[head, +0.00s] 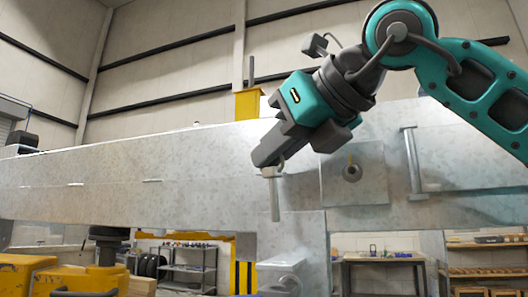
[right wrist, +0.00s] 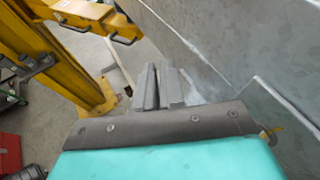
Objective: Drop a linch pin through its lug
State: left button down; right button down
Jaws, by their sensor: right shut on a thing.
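My right gripper (head: 268,160) reaches in from the upper right and points down to the left in front of the trailer frame. It is shut on the linch pin (head: 275,198), a grey pin with a ring at its top, which hangs nearly upright below the jaws. In the right wrist view the two fingers (right wrist: 160,88) lie close together and the pin cannot be made out. A square plate (head: 372,187) with a dark round hole or boss and a small yellow piece is on the frame, right of the pin. I cannot tell which part is the lug. My left gripper is out of view.
The long galvanised beam (head: 90,165) spans the view behind the pin. A vertical rod between brackets (head: 413,165) is at the right. A yellow post (head: 247,104) rises behind the beam. In the right wrist view a yellow stand (right wrist: 55,60) is at the left.

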aim_at(275, 177)
jog(key=shift+d, duration=0.2)
jog(key=shift+f+b, duration=0.15)
jog(key=shift+b, duration=0.15)
notch_tip(275, 177, down, 2)
jog(key=shift+f+b, duration=0.1)
jog(key=shift+b, duration=0.8)
jog(key=shift+f+b, duration=0.5)
jog(key=shift+f, duration=0.1)
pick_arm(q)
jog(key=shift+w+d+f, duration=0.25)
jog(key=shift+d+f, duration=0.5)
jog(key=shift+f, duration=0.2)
pick_arm(e)
jog(key=shift+f, duration=0.1)
jog(key=shift+s, duration=0.2)
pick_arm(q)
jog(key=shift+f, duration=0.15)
pick_arm(e)
jog(key=shift+s+a, duration=0.15)
jog(key=shift+s, duration=0.05)
pick_arm(q)
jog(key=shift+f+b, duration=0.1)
jog(key=shift+b, duration=0.25)
pick_arm(e)
jog(key=shift+f, duration=0.1)
